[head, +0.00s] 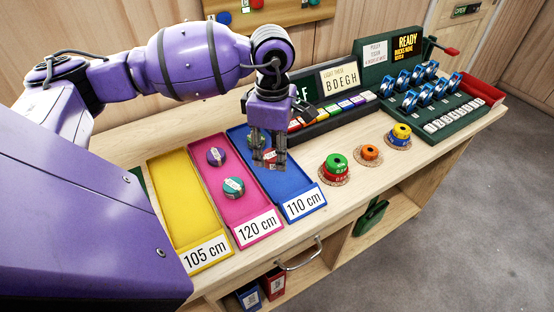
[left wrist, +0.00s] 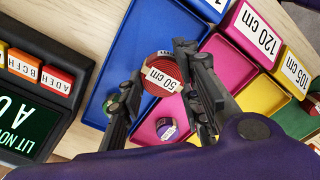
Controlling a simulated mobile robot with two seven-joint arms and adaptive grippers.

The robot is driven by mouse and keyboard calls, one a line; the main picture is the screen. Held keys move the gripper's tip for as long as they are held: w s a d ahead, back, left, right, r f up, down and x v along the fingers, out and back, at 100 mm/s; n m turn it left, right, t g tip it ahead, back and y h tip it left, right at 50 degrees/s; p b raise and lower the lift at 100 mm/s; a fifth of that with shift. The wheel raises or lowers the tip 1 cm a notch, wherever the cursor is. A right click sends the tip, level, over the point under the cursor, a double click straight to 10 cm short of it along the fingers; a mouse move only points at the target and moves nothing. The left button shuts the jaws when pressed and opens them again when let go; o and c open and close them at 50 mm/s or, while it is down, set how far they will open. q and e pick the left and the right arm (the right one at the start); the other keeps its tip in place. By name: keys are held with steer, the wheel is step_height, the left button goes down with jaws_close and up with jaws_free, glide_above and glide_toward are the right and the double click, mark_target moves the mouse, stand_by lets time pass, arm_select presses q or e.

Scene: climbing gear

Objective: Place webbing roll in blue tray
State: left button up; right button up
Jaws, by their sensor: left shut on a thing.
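My left gripper (head: 268,165) points down over the blue tray (head: 290,184), labelled 110 cm. Its fingers are shut on a red webbing roll (head: 270,156) with a white label. In the left wrist view the roll (left wrist: 163,77) sits between the two fingers (left wrist: 160,66), its label reading "50 cm" as far as it shows, with the blue tray (left wrist: 150,28) behind it. I cannot tell whether the roll touches the tray floor. A green roll (left wrist: 112,104) is in the blue tray, partly hidden by a finger. My right gripper is out of view.
The pink tray (head: 212,182) holds a purple roll (head: 216,156) and a teal roll (head: 233,188). The yellow tray (head: 180,205) is empty. Several rolls stand on round mats at right, including a green-and-red stack (head: 335,168). A dark letter-block rack (head: 330,115) stands behind the blue tray.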

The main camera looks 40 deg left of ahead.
arm_select(q)
steer(key=shift+w+a+f, duration=0.25)
steer(key=shift+w+f, duration=0.8)
steer(key=shift+f, duration=0.2)
steer(key=shift+w+f, duration=0.1)
steer(key=shift+f, duration=1.55)
steer(key=shift+f, duration=0.15)
steer(key=o, duration=0.8)
steer(key=shift+c, duration=0.2)
steer(key=shift+o, duration=0.5)
steer(key=shift+r, duration=0.3)
step_height(320, 180, up, 12)
